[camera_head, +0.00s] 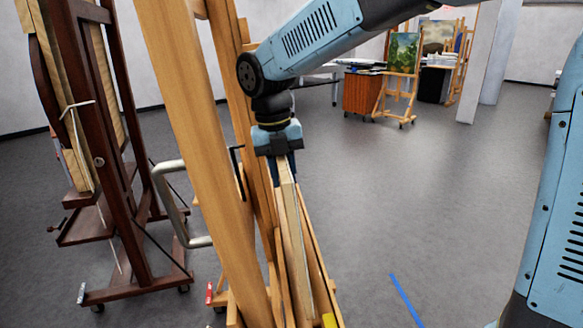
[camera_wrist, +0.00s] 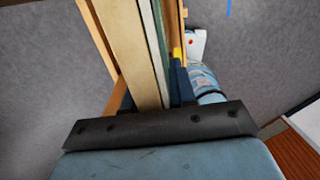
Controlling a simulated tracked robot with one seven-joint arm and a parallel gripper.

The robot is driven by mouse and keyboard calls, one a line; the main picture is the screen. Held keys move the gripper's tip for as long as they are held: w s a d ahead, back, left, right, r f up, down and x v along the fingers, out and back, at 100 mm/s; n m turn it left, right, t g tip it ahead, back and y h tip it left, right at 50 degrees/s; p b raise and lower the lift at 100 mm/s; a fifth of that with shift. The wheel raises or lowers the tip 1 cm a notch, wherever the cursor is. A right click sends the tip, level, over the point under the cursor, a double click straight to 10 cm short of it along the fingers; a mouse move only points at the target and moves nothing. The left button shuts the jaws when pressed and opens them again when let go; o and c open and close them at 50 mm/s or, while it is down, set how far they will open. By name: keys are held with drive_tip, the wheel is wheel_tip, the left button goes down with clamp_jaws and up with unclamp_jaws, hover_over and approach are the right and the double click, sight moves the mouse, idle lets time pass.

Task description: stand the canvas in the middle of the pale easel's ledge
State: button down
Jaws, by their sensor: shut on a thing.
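My gripper (camera_head: 284,172) points down and is shut on the top edge of the canvas (camera_head: 294,235). The canvas shows nearly edge-on, as a narrow pale strip running down to the bottom of the head view. The pale easel (camera_head: 192,130) rises just left of it, its wooden posts close beside the canvas. In the wrist view, the canvas (camera_wrist: 158,45) appears as pale, white and green strips between the jaws, with one dark blue finger on its right. The canvas's lower edge and its contact with the ledge cannot be made out.
A dark brown easel (camera_head: 110,150) stands at the left, with a bent metal handle (camera_head: 168,200) between it and the pale easel. A small easel with a green painting (camera_head: 403,52) and an orange-brown cabinet (camera_head: 362,93) stand at the back. The floor (camera_head: 420,190) at right is clear, with blue tape.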

drive_tip(key=shift+s+a+f, duration=0.1)
drive_tip(key=shift+a+f, duration=0.3)
drive_tip(key=shift+f, duration=0.35)
drive_tip(key=shift+s+a+f, duration=0.1)
drive_tip(key=shift+a+f, duration=0.3)
drive_tip(key=shift+f, duration=0.3)
drive_tip(key=c, duration=0.8)
unclamp_jaws()
drive_tip(key=shift+c, duration=0.2)
wheel_tip(320, 180, up, 7)
drive_tip(key=a, duration=0.1)
drive_tip(key=shift+r, duration=0.15)
